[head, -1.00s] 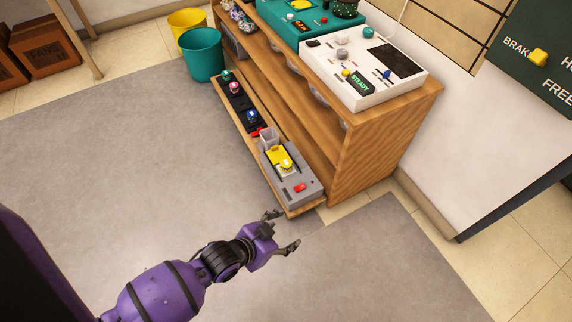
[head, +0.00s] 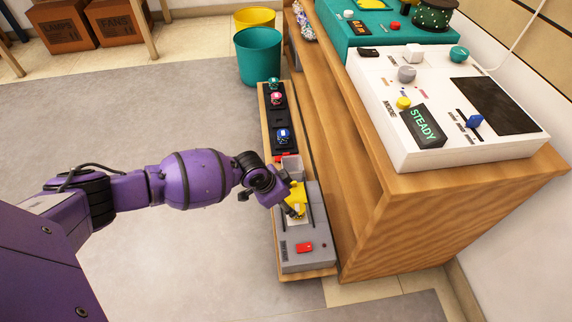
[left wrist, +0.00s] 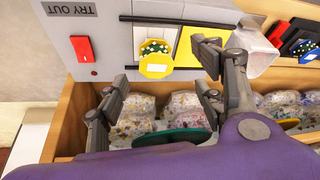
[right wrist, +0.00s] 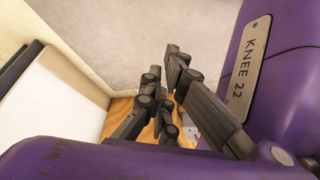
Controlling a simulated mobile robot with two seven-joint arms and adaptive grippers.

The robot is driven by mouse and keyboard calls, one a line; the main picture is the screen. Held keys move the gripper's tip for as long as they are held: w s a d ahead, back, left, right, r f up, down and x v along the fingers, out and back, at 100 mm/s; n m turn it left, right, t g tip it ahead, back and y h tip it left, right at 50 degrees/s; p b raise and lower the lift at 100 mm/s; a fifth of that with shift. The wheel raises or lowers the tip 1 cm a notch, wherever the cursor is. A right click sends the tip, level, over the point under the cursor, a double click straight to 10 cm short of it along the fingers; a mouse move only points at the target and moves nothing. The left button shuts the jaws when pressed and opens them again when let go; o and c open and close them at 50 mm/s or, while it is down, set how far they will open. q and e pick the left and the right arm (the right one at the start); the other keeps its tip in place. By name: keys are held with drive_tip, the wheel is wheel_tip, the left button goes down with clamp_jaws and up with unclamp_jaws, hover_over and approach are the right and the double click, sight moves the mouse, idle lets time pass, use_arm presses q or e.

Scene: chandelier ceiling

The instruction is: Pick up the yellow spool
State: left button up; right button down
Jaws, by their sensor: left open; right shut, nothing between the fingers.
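The yellow spool (head: 297,196) is on the grey unit (head: 299,262) at the near end of the low shelf, partly hidden by my left gripper in the head view. In the left wrist view I take the yellow disc (left wrist: 155,67) to be the spool; a dotted green patch shows just above it. My left gripper (head: 268,204) is at the unit, open. In the left wrist view its fingers (left wrist: 160,68) appear on either side of the yellow disc, with nothing held. My right gripper (right wrist: 161,62) is shut and empty, seen only in the right wrist view.
Beside the unit are a clear bin (head: 291,165) and a black tray (head: 281,117) with small items. The wooden bench (head: 440,225) rises close on the right, with a white console (head: 450,105) on top. Grey floor (head: 180,270) is open on the left.

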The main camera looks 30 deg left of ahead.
sight(296, 208)
use_arm(q)
drive_tip(key=shift+b+x, duration=0.7)
drive_tip(key=shift+x, duration=0.5)
drive_tip(key=b+x, duration=0.1)
drive_tip(key=x, duration=0.1)
drive_tip(key=d+b+x, duration=0.1)
drive_tip(key=b+x, duration=0.1)
drive_tip(key=x, duration=0.1)
drive_tip(key=shift+s, duration=0.1)
drive_tip(key=shift+f, duration=0.15)
drive_tip(key=shift+r, duration=0.2)
drive_tip(key=c, duration=1.4)
